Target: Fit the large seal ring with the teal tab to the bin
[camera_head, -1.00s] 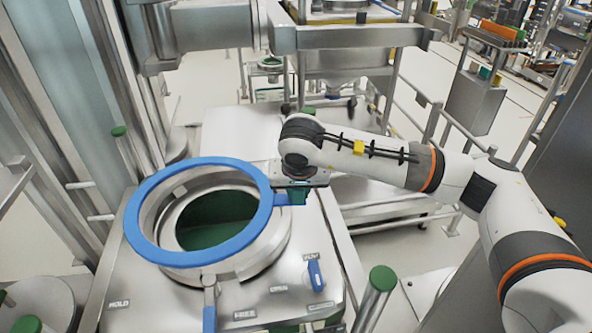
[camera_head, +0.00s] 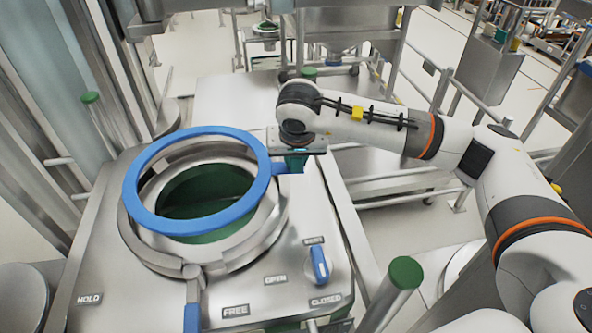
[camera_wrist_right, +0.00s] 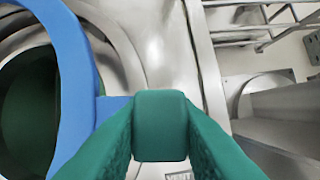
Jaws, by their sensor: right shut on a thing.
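The large blue seal ring (camera_head: 200,227) is level above the open round mouth of the bin (camera_head: 247,247), with its blue stem pointing right. It looks raised above the rim and set towards the far side. My right gripper (camera_head: 297,158) is at the stem's end. In the right wrist view its green fingers are shut on the teal tab (camera_wrist_right: 160,125), with the blue ring (camera_wrist_right: 72,70) to the left. The ring hides part of the bin's rim. My left gripper is out of view.
A metal clamp band with a blue handle (camera_head: 192,312) circles the bin mouth. A blue vent knob (camera_head: 318,262) stands on the steel top at right. Steel frames stand behind.

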